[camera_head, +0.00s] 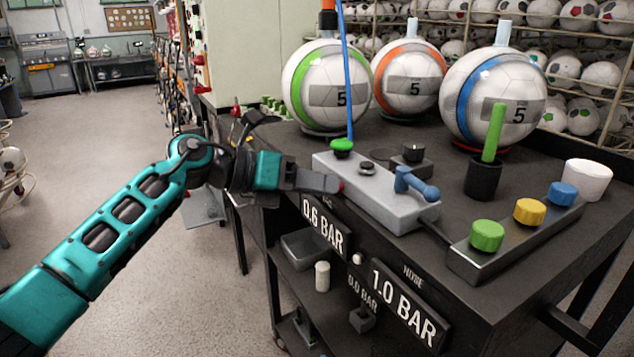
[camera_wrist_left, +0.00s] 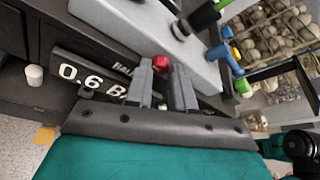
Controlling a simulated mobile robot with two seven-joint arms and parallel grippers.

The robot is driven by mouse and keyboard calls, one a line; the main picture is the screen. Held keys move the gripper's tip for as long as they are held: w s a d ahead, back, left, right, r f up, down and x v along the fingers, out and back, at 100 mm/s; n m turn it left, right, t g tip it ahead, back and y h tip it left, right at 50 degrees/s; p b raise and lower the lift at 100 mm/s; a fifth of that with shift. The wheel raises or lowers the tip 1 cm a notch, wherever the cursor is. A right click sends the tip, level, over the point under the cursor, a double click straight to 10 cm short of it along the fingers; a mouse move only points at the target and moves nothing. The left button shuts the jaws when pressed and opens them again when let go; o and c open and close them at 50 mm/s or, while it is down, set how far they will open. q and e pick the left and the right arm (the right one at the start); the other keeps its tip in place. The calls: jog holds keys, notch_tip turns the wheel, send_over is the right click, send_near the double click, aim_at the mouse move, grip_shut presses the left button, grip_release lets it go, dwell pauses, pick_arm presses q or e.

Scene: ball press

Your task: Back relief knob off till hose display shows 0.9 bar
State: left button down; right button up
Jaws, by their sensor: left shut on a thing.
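The red relief knob (camera_head: 341,187) sits on the left end of the grey press block (camera_head: 375,200). My left gripper (camera_head: 328,184) is shut on the knob, which hides most of it in the head view. In the left wrist view the red knob (camera_wrist_left: 160,63) shows at the tips of the two grey fingers (camera_wrist_left: 165,85). The hose display (camera_head: 409,306) on the table front reads 1.0 BAR under its HOSE label. My right gripper is not in view.
Another display (camera_head: 325,227) reads 0.6 BAR. A blue lever (camera_head: 415,186) and a green fitting with a blue hose (camera_head: 342,147) are on the block. Balls with green (camera_head: 327,85), orange (camera_head: 408,80) and blue (camera_head: 494,97) bands stand behind. Coloured caps (camera_head: 487,235) stand right.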

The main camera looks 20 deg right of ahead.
pick_arm(q)
jog(key=c, duration=1)
grip_release()
jog(key=shift+o, duration=0.2)
jog(key=shift+a, duration=0.1)
jog(key=v, duration=1.2)
jog(key=shift+a+r, duration=0.15)
jog(key=shift+a, duration=0.2)
